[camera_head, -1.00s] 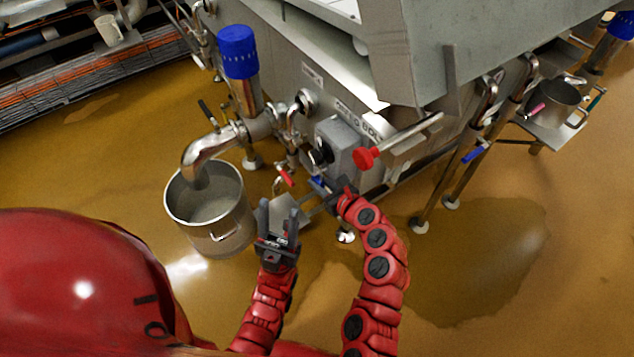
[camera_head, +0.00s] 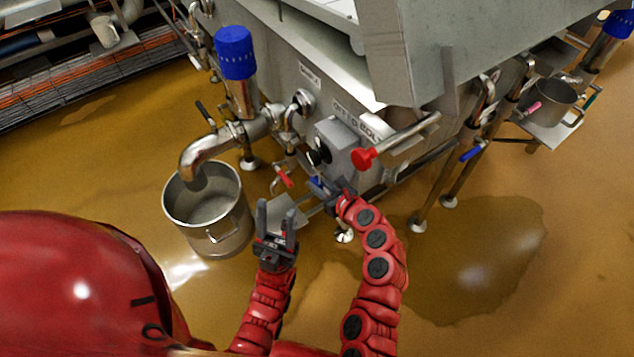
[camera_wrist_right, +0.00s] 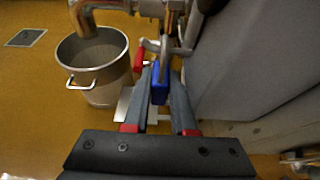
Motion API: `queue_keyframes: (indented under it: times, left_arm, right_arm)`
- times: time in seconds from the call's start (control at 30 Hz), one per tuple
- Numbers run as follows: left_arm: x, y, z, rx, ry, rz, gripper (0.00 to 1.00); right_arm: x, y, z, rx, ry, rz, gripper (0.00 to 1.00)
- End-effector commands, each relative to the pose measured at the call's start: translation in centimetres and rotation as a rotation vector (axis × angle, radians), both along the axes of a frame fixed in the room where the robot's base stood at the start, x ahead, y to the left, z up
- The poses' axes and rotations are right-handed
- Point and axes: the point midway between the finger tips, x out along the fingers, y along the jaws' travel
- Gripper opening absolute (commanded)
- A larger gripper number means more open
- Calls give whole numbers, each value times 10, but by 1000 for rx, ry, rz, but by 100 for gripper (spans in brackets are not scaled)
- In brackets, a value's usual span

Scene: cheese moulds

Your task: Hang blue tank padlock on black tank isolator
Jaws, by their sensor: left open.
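The blue padlock (camera_wrist_right: 160,84) sits between the fingertips of my right gripper (camera_wrist_right: 161,92), which is shut on it. Its shackle is hard to tell from the metal parts behind it. In the head view my right gripper (camera_head: 328,190) is low in front of the tank, with the padlock (camera_head: 316,183) showing small and blue at its tips. The black isolator knob (camera_head: 319,152) is on the left side of a grey box on the tank wall, just above my right gripper. My left gripper (camera_head: 275,215) is open and empty, pointing up, lower left of the right one.
A steel pot (camera_head: 208,212) stands on the floor under the outlet pipe (camera_head: 207,153). A red-handled valve (camera_head: 284,177) is close left of my right gripper. A red knob on a rod (camera_head: 363,158) sticks out to its upper right.

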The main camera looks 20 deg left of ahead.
Motion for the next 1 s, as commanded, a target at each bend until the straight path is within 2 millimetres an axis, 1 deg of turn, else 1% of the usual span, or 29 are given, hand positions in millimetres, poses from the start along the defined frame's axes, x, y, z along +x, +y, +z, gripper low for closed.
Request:
queue_keyframes:
  times: [0.03, 0.17, 0.27, 0.6, 0.7, 0.8, 1.0]
  left_arm:
    - [0, 0, 2, 0, 0, 0, 50]
    - [0, 0, 9, 0, 0, 0, 50]
    - [0, 0, 16, 0, 0, 0, 50]
    - [0, 0, 34, 0, 0, 0, 50]
    - [0, 0, 37, 0, 0, 0, 50]
    - [0, 0, 39, 0, 0, 0, 50]
    - [0, 0, 40, 0, 0, 0, 50]
  right_arm:
    - [3, -11, 4, -6, -8, -21, 58]
    - [-8, -26, 13, -4, -8, -27, 58]
    - [-20, -43, 24, -5, -11, -29, 58]
    - [-69, -99, 55, -4, -10, -21, 58]
    - [-81, -111, 61, -1, -6, -15, 58]
    - [-90, -118, 65, -1, -6, -9, 58]
    - [-96, -125, 68, 0, -6, -4, 58]
